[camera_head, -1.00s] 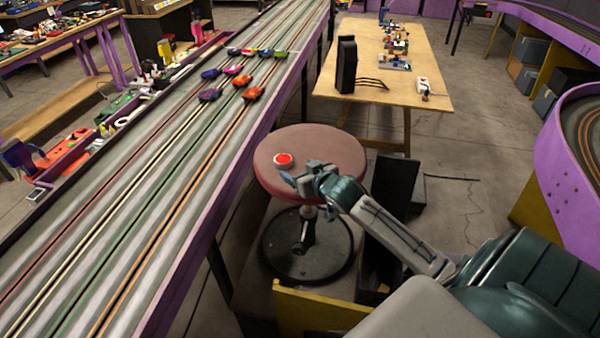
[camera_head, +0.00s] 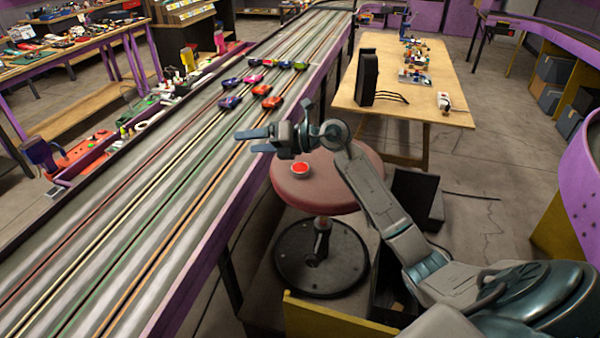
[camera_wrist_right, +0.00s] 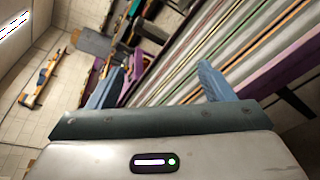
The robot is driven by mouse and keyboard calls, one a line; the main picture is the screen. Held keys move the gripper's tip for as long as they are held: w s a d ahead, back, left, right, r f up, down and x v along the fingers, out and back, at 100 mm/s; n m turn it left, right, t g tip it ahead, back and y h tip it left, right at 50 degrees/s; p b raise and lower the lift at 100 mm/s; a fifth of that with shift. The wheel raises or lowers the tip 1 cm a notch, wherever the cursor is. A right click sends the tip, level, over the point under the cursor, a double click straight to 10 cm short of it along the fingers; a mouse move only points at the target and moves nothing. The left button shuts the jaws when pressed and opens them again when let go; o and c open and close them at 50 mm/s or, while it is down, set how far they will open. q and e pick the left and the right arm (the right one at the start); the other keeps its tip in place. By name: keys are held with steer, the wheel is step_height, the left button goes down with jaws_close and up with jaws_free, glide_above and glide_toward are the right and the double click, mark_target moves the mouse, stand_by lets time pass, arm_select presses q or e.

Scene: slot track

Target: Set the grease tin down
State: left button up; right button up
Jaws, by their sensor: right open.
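The grease tin (camera_head: 302,168), a small round tin with a red top, sits upright on the round reddish stool seat (camera_head: 318,190), towards its left side. My right gripper (camera_head: 250,140) is open and empty. It is raised above and to the left of the tin, apart from it, with its fingers pointing left over the edge of the slot track. In the right wrist view its two blue fingers (camera_wrist_right: 158,88) are spread wide with nothing between them. The tin does not show in that view. My left gripper is not in view.
The slot track (camera_head: 190,190) with several small cars (camera_head: 268,102) runs along the left of the stool. A wooden table (camera_head: 425,100) with a black upright box (camera_head: 367,77) stands behind. A dark box (camera_head: 417,197) is right of the stool.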

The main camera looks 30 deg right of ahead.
steer(key=w+d+f+n+g+h, duration=0.1)
steer(key=w+d+f+g+h, duration=0.15)
steer(key=d+f+h, duration=0.4)
steer(key=m+g+h, duration=0.1)
steer(key=g+h, duration=0.3)
steer(key=h, duration=0.2)
glide_toward(300, 167)
steer(key=x, duration=0.3)
steer(key=shift+s+f+p, duration=0.1)
steer(key=shift+s+p, duration=0.2)
steer(key=p+x, duration=0.1)
steer(key=x, duration=0.1)
steer(key=p+x, duration=0.1)
steer(key=x, duration=0.1)
steer(key=shift+w+f+p, duration=0.2)
steer(key=shift+w+p, duration=0.1)
steer(key=shift+p, duration=0.05)
steer(key=shift+w+d+f, duration=0.1)
steer(key=shift+w+f, duration=0.1)
steer(key=shift+f, duration=0.3)
steer(key=shift+t, duration=0.25)
steer(key=c, duration=1.2)
steer(key=shift+r, duration=0.15)
